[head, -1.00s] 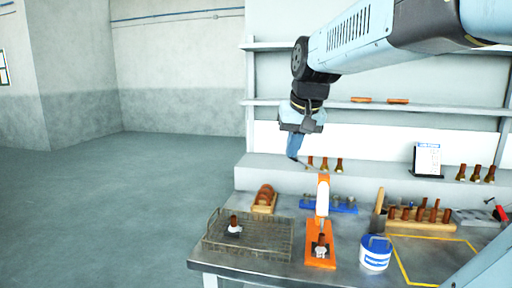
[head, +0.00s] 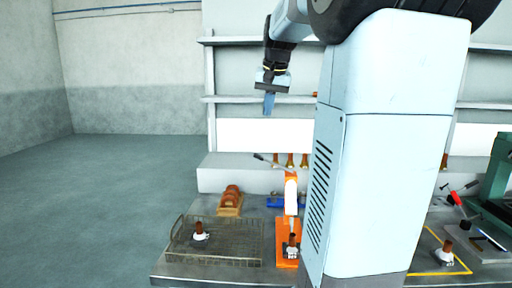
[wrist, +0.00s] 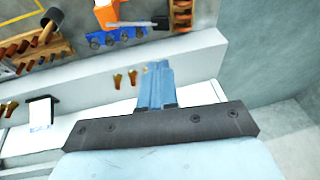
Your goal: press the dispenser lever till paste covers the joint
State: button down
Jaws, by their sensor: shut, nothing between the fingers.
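The dispenser (head: 291,196) has an orange stand and a white body. Its lever (head: 270,162) is a thin dark rod slanting up to the left from its top; it also shows in the wrist view (wrist: 135,24). A joint, a brown pipe end in a white fitting (head: 291,249), stands upright on the orange base below the dispenser body. Whether paste is on it is too small to tell. My gripper (head: 269,104) is shut and empty, pointing down, in the air above the lever and apart from it. Its blue fingers (wrist: 157,85) are together in the wrist view.
A wire basket (head: 180,246) at left holds a similar joint. A raised ledge (head: 230,180) and shelves lie behind. My arm hides the bench's middle right.

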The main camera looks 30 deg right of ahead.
jog(key=shift+s+d, duration=0.1)
jog(key=shift+d, duration=0.05)
send_near(258, 155)
jog(key=x, duration=0.5)
jog(key=shift+d, duration=0.25)
jog(key=shift+w+a+f, duration=0.2)
jog(key=shift+w+f, duration=0.1)
jog(key=shift+f, duration=0.3)
